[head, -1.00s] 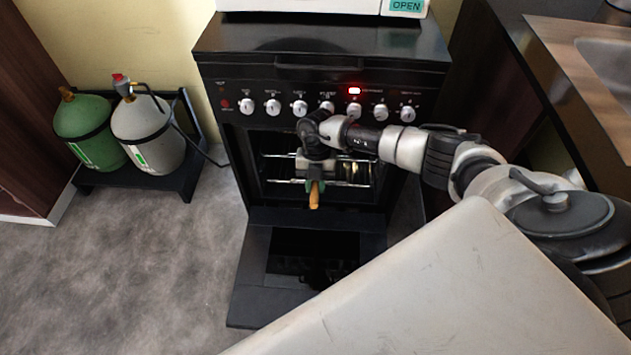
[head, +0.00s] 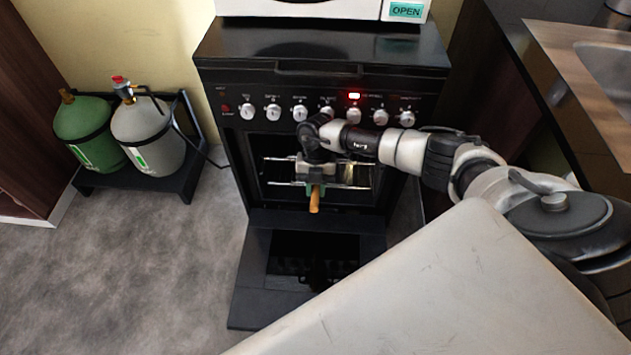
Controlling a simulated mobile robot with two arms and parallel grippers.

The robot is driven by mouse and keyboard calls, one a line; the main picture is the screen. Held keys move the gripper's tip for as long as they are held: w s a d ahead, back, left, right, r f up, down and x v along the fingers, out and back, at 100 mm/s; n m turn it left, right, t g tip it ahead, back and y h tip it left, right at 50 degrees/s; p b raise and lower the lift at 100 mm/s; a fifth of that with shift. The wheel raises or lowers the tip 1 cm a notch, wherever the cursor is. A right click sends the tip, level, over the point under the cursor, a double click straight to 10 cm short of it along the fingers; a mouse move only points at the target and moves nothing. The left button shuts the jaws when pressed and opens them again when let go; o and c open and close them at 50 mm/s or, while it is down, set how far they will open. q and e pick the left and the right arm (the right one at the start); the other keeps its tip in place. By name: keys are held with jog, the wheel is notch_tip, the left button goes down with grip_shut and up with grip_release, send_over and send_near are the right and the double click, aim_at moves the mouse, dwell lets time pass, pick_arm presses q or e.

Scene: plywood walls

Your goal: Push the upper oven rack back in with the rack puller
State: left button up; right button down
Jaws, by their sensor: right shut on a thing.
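The black oven (head: 228,160) stands ahead with its door (head: 255,275) folded down open. Shiny rack bars show inside the cavity: an upper bar (head: 278,159) and a lower bar (head: 285,184). My right gripper (head: 316,183) is in front of the oven opening, pointing down, shut on the rack puller (head: 315,202). The puller shows an orange-brown wooden end and a green part by the fingers. My right wrist and gripper hide the middle of the racks, so I cannot tell whether the puller touches a rack. My left gripper is not in view.
A row of white knobs (head: 300,113) and a red-lit display (head: 354,96) lie just above my wrist. Green (head: 85,130) and grey (head: 150,135) gas cylinders stand at left. A counter with a sink (head: 605,75) is at right. The floor at left is clear.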

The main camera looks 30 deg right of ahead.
aim_at(314, 206)
jog(key=s+a+r+p, duration=0.1)
jog(key=s+r+p, duration=0.1)
jog(key=p, duration=0.1)
jog(key=shift+s+a+r, duration=0.1)
jog(key=shift+a+r, duration=0.3)
jog(key=s+a+p, duration=0.1)
jog(key=s+p, duration=0.1)
jog(key=shift+a+p, duration=0.15)
jog(key=shift+p, duration=0.25)
jog(key=shift+s+a+p, duration=0.2)
jog(key=shift+s+p, duration=0.05)
jog(key=shift+p, duration=0.1)
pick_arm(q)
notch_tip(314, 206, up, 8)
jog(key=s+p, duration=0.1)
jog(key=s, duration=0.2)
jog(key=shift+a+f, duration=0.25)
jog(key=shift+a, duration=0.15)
pick_arm(e)
jog(key=shift+s+a, duration=0.6)
jog(key=shift+s, duration=0.2)
jog(key=shift+s, duration=0.1)
